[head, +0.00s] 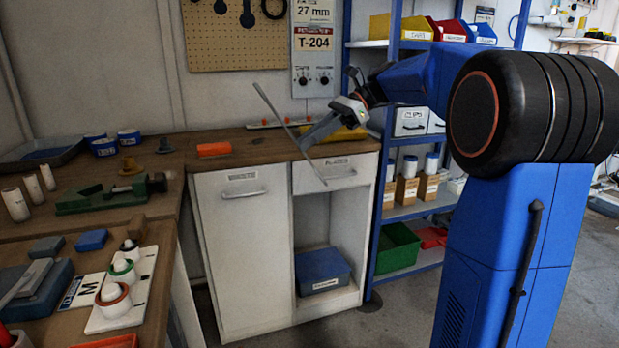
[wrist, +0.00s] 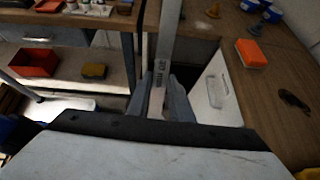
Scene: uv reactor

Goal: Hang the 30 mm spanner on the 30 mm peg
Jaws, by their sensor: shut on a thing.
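My gripper (head: 306,139) is in the upper middle of the head view, in front of the back bench. It is shut on a long, thin grey spanner (head: 276,112), which slants from upper left to lower right in the air. In the wrist view the spanner (wrist: 168,35) runs up between the two fingers (wrist: 158,103), and its shank bears a marking that seems to read 30 mm. The spanner's ends are hard to make out. A pegboard (head: 210,50) with dark hanging tools is on the wall at the top. I cannot tell which peg is the 30 mm one.
A wooden bench (head: 240,150) with an orange block (head: 214,149) stands below the pegboard. A white drawer front (head: 336,172) is just under the gripper. A 27 mm sign (head: 313,12) hangs right of the pegboard. A blue shelf rack (head: 388,190) stands to the right.

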